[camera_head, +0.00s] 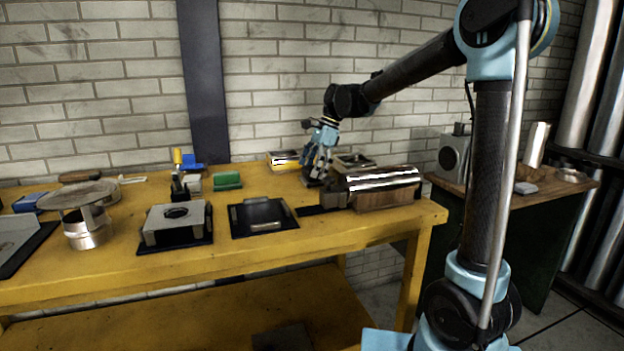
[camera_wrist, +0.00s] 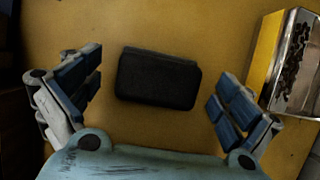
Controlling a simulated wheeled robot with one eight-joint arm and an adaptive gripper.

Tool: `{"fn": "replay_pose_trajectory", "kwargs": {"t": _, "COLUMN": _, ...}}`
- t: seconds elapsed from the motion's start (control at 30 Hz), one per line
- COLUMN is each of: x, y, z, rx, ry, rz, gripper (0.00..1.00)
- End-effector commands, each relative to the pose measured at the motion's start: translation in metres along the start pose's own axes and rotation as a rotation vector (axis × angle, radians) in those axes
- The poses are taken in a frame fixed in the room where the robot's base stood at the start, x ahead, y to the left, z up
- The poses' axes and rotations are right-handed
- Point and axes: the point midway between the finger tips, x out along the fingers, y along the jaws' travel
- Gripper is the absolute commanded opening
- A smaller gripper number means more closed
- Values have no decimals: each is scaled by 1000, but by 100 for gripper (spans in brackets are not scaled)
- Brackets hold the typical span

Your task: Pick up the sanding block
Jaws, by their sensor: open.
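A black rectangular block with rounded edges, which looks like the sanding block (camera_wrist: 158,80), lies flat on the yellow bench top in the wrist view. It sits between the two spread fingers of my gripper (camera_wrist: 160,88), with bare bench showing on both sides of it. My gripper is open and empty, and neither finger touches the block. In the head view my gripper (camera_head: 318,172) points down at the back right of the bench, close above a dark block (camera_head: 312,182) that it partly hides.
A yellow-sided box of dark bits (camera_wrist: 290,60) stands just right of my gripper. In the head view a shiny metal cylinder (camera_head: 383,179) lies in front and to the right. A black tray (camera_head: 262,217) and a green block (camera_head: 227,180) are to the left. A brick wall is behind.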

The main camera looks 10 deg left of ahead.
Motion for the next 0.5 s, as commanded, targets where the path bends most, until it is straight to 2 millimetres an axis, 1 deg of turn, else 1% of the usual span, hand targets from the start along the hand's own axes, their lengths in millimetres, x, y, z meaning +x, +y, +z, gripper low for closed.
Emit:
{"fn": "replay_pose_trajectory", "kwargs": {"t": 0.03, "x": 0, "y": 0, "z": 0, "rx": 0, "ry": 0, "rz": 0, "gripper": 98}}
{"fn": "replay_pose_trajectory", "kwargs": {"t": 0.07, "x": 0, "y": 0, "z": 0, "rx": 0, "ry": 0, "rz": 0, "gripper": 92}}
{"fn": "replay_pose_trajectory", "kwargs": {"t": 0.1, "x": 0, "y": 0, "z": 0, "rx": 0, "ry": 0, "rz": 0, "gripper": 82}}
{"fn": "replay_pose_trajectory", "kwargs": {"t": 0.17, "x": 0, "y": 0, "z": 0, "rx": 0, "ry": 0, "rz": 0, "gripper": 69}}
{"fn": "replay_pose_trajectory", "kwargs": {"t": 0.2, "x": 0, "y": 0, "z": 0, "rx": -1, "ry": 0, "rz": 0, "gripper": 60}}
{"fn": "replay_pose_trajectory", "kwargs": {"t": 0.27, "x": 0, "y": 0, "z": 0, "rx": -1, "ry": 0, "rz": 0, "gripper": 46}}
{"fn": "replay_pose_trajectory", "kwargs": {"t": 0.3, "x": 0, "y": 0, "z": 0, "rx": -1, "ry": 0, "rz": 0, "gripper": 42}}
{"fn": "replay_pose_trajectory", "kwargs": {"t": 0.5, "x": 0, "y": 0, "z": 1, "rx": -2, "ry": 0, "rz": 0, "gripper": 42}}
